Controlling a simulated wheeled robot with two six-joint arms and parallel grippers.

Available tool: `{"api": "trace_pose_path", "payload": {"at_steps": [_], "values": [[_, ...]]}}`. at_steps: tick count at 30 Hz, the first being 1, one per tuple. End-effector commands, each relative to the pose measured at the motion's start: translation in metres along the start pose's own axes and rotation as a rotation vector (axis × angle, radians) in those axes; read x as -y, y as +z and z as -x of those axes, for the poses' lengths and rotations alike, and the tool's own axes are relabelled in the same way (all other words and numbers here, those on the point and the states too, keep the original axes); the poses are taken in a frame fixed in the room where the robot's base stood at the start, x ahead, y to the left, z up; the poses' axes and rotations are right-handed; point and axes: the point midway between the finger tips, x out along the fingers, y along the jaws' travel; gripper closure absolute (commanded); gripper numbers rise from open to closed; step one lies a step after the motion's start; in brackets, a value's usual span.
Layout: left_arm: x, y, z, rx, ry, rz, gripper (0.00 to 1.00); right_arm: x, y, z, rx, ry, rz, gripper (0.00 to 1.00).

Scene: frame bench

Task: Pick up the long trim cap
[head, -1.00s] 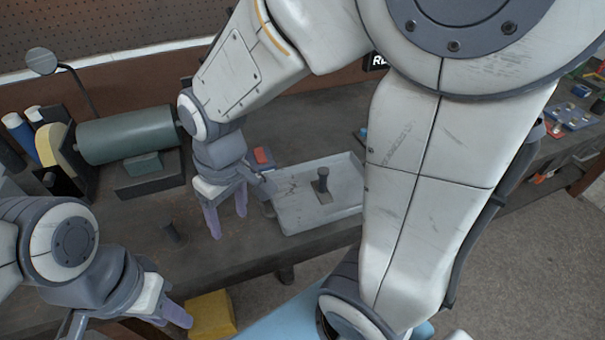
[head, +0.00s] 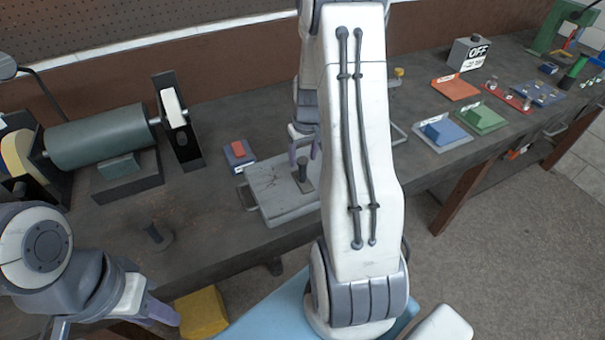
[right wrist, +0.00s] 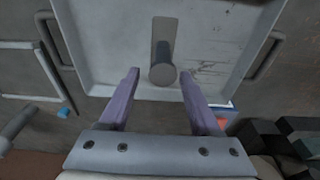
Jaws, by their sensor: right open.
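A dark piece with an upright round knob (head: 303,175) on a narrow flat base stands in the grey tray; it may be the long trim cap, though no label shows. In the right wrist view the knob (right wrist: 162,66) lies between my fingertips, with its long base behind it. My right gripper (head: 304,151) is open and empty at the tray's far side, partly hidden by my arm; its purple fingers also show in the right wrist view (right wrist: 159,77), apart from the knob. My left gripper (head: 150,308) hangs low at the left front; its opening is unclear.
The grey tray (head: 268,190) has raised rims and side handles. A red-and-blue block (head: 238,153) sits behind it. A dark peg (head: 155,235) stands on the bench at left, near a green roller machine (head: 100,138). Coloured blocks and plates (head: 478,117) lie at right. Bench between peg and tray is clear.

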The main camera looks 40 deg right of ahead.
Motion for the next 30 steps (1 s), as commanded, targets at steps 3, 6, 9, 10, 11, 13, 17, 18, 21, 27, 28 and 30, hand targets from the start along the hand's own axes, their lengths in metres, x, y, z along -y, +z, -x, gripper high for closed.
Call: {"api": "trace_pose_path", "payload": {"at_steps": [3,6,9,10,11,13,17,18,21,27,28,30], "values": [[0.000,0.000,0.004,0.000,0.000,0.000,0.65,0.001,0.002,-0.007,0.003,-0.001,0.001,0.36],[-0.001,-0.001,0.011,0.000,0.000,0.000,0.65,0.002,0.006,-0.019,0.007,-0.002,0.000,0.36],[-0.001,-0.001,0.017,0.000,0.000,0.001,0.65,0.003,0.009,-0.033,0.006,-0.001,0.001,0.36],[-0.001,-0.001,0.016,0.000,0.000,0.001,0.65,0.003,0.009,-0.039,0.005,-0.002,0.000,0.36],[-0.001,-0.001,0.017,0.000,0.000,0.001,0.65,0.003,0.008,-0.042,0.003,-0.001,0.000,0.36],[-0.001,-0.001,0.018,0.000,0.000,0.001,0.65,0.003,0.008,-0.049,0.003,0.000,0.001,0.36],[-0.001,-0.001,0.018,0.000,0.000,0.001,0.65,0.003,0.008,-0.054,0.001,0.001,0.000,0.36],[-0.001,-0.001,0.018,0.000,0.000,0.001,0.65,0.003,0.008,-0.055,0.001,0.001,0.000,0.36],[-0.001,-0.001,0.017,0.000,0.000,0.001,0.65,0.003,0.008,-0.054,0.000,0.001,0.000,0.36],[-0.001,-0.001,0.017,0.000,0.000,0.001,0.65,0.003,0.007,-0.054,0.000,0.001,0.001,0.97],[-0.001,-0.001,0.017,0.000,0.000,0.001,0.65,0.003,0.007,-0.054,0.000,0.001,0.001,1.00],[-0.001,-0.001,0.017,0.000,0.000,0.001,0.65,0.003,0.007,-0.054,0.000,0.001,0.001,1.00]]}}
